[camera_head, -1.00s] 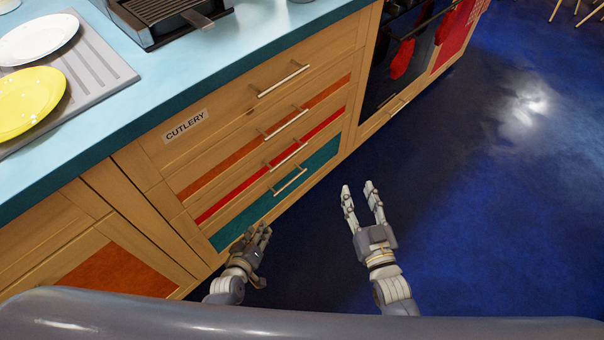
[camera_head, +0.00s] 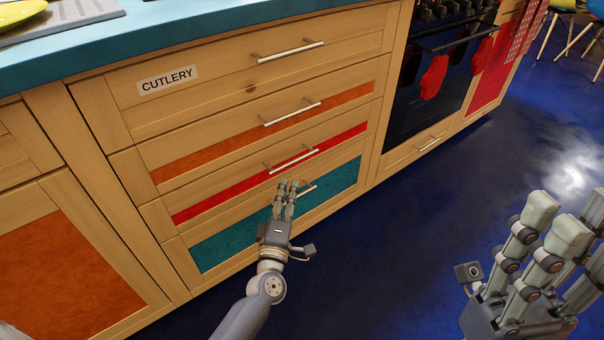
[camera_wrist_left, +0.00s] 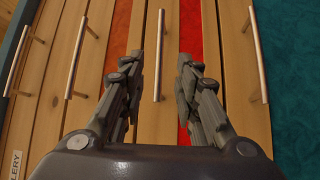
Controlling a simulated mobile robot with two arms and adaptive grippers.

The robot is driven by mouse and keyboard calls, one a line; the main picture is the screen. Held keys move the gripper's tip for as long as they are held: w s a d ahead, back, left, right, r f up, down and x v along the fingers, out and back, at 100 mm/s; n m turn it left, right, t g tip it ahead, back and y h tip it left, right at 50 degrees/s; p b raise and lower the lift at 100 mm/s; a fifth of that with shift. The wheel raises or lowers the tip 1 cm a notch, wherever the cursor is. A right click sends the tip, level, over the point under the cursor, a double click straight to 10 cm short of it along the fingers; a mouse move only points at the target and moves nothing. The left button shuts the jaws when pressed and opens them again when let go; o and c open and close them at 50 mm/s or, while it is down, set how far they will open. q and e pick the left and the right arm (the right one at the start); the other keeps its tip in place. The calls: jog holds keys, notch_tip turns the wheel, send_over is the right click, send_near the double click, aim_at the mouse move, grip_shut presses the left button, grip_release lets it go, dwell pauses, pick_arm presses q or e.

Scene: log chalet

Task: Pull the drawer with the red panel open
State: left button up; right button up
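The drawer with the red panel (camera_head: 225,195) is the third one down in the wooden cabinet and looks shut, flush with its neighbours. Its bar handle (camera_head: 292,161) is above the fingertips of my left gripper (camera_head: 288,184) in the head view. In the left wrist view, the handle (camera_wrist_left: 159,60) shows between the two separated fingers of my left gripper (camera_wrist_left: 160,62), with the red panel (camera_wrist_left: 191,28) behind the right finger. I see no clear contact with the handle. My right gripper (camera_head: 562,225) is open and empty over the floor at the right.
The cutlery drawer (camera_head: 225,85) and orange-panel drawer (camera_head: 230,138) are above. The teal-panel drawer (camera_head: 235,235) is below, its handle partly behind my left gripper. An oven (camera_head: 430,90) stands to the right. The blue floor (camera_head: 400,240) in front is clear.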

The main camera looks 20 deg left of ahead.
aim_at(295, 161)
pick_arm(q)
jog(key=w, duration=0.3)
jog(key=w+a+r+b, duration=0.1)
jog(key=w, duration=0.3)
jog(key=w+b, duration=0.1)
jog(key=w, duration=0.2)
jog(key=shift+w+a+r, duration=0.15)
jog(key=shift+w+r, duration=0.1)
jog(key=shift+w, duration=0.05)
grip_shut()
